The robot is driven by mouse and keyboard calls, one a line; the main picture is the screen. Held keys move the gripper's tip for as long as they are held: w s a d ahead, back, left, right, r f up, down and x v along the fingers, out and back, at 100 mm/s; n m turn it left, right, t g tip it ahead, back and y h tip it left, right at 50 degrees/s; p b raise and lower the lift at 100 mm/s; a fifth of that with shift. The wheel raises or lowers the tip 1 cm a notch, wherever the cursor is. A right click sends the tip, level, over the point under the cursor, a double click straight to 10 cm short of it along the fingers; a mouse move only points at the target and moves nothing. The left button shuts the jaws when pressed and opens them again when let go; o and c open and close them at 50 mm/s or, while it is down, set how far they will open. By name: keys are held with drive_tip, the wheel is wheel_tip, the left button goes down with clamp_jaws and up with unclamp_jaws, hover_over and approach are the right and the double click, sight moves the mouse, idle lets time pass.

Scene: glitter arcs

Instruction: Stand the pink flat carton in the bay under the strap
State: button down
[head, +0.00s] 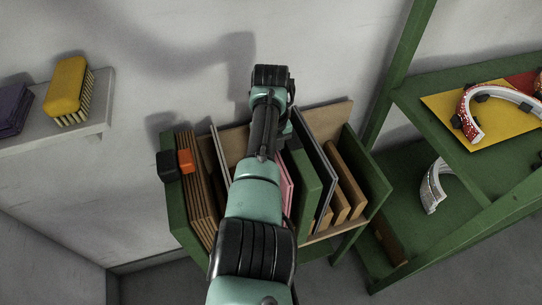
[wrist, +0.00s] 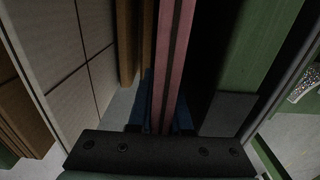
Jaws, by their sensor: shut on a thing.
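The pink flat carton (wrist: 175,60) stands on edge between my gripper's blue fingers (wrist: 165,118) in the wrist view, with a dark line along its narrow face. My gripper is shut on it. In the head view, a strip of the pink carton (head: 287,180) shows just right of my arm, inside the green rack (head: 375,180), left of a thick green block. My arm hides the gripper fingers and most of the carton there. I cannot make out the strap or tell which bay lies under it. Whether the carton touches the rack floor is unclear.
Brown boards (head: 196,190) fill the rack's left end, with a black and orange item (head: 185,161) at their top. A green shelf unit (head: 400,160) adjoins the right side.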

drive_tip(key=shift+r, duration=0.1)
drive_tip(key=c, duration=0.8)
unclamp_jaws()
drive_tip(key=shift+o, duration=0.2)
wheel_tip(320, 180, up, 13)
drive_tip(key=shift+r+p, duration=0.1)
drive_tip(key=shift+p, duration=0.25)
